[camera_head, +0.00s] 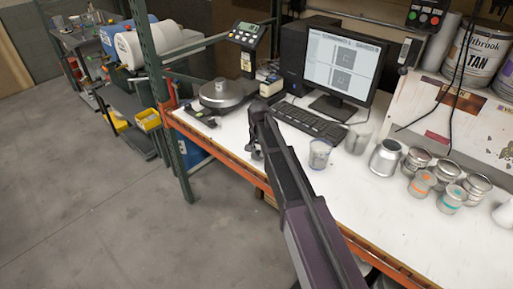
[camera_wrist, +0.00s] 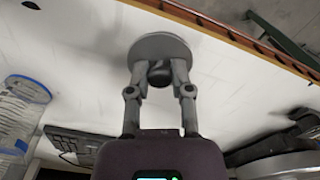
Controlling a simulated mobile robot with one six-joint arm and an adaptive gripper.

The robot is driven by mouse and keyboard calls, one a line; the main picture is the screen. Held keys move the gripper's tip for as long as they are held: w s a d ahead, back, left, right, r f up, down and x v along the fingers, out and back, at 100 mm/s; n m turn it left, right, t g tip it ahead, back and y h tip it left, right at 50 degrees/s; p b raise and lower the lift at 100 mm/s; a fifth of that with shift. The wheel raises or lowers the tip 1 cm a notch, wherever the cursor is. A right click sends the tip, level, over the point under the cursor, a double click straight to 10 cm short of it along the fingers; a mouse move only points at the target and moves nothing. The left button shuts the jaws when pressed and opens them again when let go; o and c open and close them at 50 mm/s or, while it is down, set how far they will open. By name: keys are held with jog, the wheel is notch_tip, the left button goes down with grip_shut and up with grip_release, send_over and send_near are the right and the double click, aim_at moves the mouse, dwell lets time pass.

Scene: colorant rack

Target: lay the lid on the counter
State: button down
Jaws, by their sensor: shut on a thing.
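The lid (camera_wrist: 150,45) is a grey disc with a dark knob, seen in the wrist view. My gripper (camera_wrist: 160,74) is shut on the lid, its two fingers on either side of the knob. The lid is over the white counter (camera_head: 228,128), close to its front edge; I cannot tell whether it touches the surface. In the head view my gripper (camera_head: 256,152) is small and dark beside my arm, and I cannot make out the lid there.
A scale with a round metal pan (camera_head: 222,92) stands at the left end of the counter. A keyboard (camera_head: 308,122) and monitor (camera_head: 341,63) are behind my arm. Clear cups (camera_head: 319,153), a metal can (camera_head: 385,157) and several small jars (camera_head: 421,183) stand to the right.

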jog(key=s+d+r+p, duration=0.1)
jog(key=s+d, duration=0.2)
jog(key=s, duration=1)
jog(key=shift+d, duration=0.35)
jog(key=shift+r, duration=0.1)
jog(key=shift+d, duration=0.15)
